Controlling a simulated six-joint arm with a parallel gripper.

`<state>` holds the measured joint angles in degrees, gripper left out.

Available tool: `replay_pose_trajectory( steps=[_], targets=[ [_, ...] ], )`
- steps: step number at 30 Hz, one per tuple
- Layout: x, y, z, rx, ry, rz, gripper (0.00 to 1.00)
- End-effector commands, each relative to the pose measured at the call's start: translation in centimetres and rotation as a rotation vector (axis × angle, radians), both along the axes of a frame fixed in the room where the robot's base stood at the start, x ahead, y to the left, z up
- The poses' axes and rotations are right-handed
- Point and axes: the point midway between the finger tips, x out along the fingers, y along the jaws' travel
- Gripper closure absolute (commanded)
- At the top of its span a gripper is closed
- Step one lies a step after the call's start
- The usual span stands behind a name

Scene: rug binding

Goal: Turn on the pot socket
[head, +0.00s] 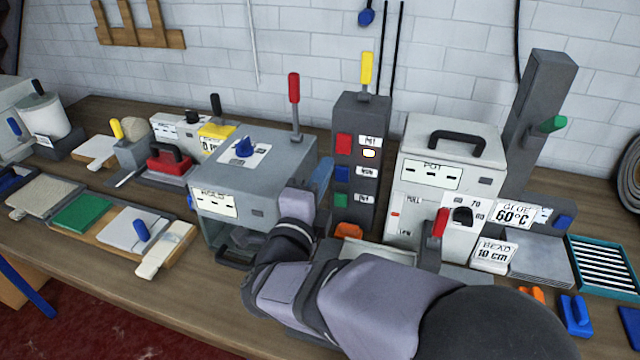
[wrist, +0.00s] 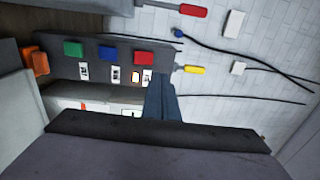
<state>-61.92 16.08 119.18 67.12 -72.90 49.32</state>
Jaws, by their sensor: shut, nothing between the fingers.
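The dark grey socket tower (head: 358,110) stands in the middle of the table, with red, blue, green and orange switches down its front. The red switch (head: 343,144) is uppermost, beside a small label that is hard to read. A small lamp (head: 369,153) under that label glows yellow-white; it also shows in the wrist view (wrist: 135,76) near the red switch (wrist: 144,58). The white pot box (head: 425,196) marked POT stands to the right. My gripper (head: 325,163) is shut and empty, just left of the tower. In the wrist view its fingertips (wrist: 160,84) are close to the red switch; contact is unclear.
A grey machine box (head: 245,165) stands close left of my gripper. The pot's red lever (head: 440,224) is near my arm.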

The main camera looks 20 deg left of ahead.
Motion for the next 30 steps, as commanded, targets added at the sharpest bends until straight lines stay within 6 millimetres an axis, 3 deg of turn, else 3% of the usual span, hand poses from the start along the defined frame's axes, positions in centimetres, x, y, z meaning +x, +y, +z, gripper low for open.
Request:
replay_pose_trajectory(
  steps=[4,12,24,30],
  targets=[
    [-1.5,0.1,0.2,0.000,-0.001,0.001,1.00],
    [-2.2,0.0,0.4,0.000,0.000,0.000,1.00],
    [-2.1,0.0,0.5,-0.003,0.002,0.001,1.00],
    [-0.3,-0.4,1.0,-0.085,0.044,0.056,1.00]
  ],
)
